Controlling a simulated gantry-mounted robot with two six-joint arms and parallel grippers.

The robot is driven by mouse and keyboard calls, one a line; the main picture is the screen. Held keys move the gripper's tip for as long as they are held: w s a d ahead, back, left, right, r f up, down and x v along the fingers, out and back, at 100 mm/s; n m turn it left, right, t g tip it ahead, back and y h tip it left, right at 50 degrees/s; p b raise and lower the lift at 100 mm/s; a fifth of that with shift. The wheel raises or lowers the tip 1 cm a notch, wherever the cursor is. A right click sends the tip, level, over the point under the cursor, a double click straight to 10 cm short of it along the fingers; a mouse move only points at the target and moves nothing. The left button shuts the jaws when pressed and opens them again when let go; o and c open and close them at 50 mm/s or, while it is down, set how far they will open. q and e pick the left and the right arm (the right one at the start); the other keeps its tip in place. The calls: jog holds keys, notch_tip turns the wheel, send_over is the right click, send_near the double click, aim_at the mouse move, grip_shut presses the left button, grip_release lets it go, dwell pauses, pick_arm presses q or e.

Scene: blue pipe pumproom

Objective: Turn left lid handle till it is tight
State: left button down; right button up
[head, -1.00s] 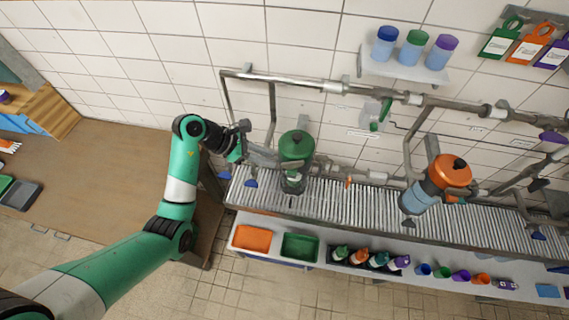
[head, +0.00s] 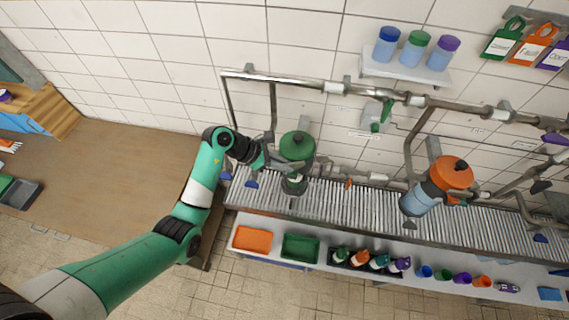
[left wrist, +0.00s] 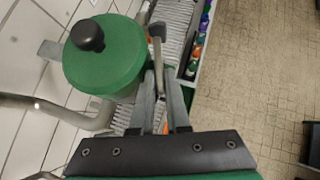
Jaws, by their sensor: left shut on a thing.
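The left vessel has a round green lid (head: 297,145) with a dark knob, and stands over the slatted bench in the head view. In the left wrist view the green lid (left wrist: 103,55) fills the upper left, with its black knob (left wrist: 87,35) on top. A thin grey metal lid handle (left wrist: 157,48) stands beside the lid. My left gripper (left wrist: 159,95) is shut on this handle; its fingers lie on both sides of it, right beside the lid. In the head view my left gripper (head: 280,161) is at the left side of the vessel, partly hidden. My right gripper is not in view.
A grey pipe (head: 300,83) runs along the wall behind and above the vessel. An orange-lidded vessel (head: 450,173) stands to the right. Orange (head: 252,238) and green (head: 300,248) trays sit on the shelf in front. A brown table (head: 110,190) is at left.

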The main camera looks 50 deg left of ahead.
pick_arm(q)
jog(key=m+b, duration=0.1)
jog(key=b, duration=0.1)
jog(key=m+g+h+b, duration=0.1)
jog(key=m, duration=0.1)
jog(key=m+g+h+b, duration=0.1)
jog(key=b, duration=0.1)
jog(key=shift+w+a+b, duration=0.3)
jog(key=shift+a+b, duration=0.05)
jog(key=shift+a, duration=0.05)
jog(key=c, duration=1.2)
grip_release()
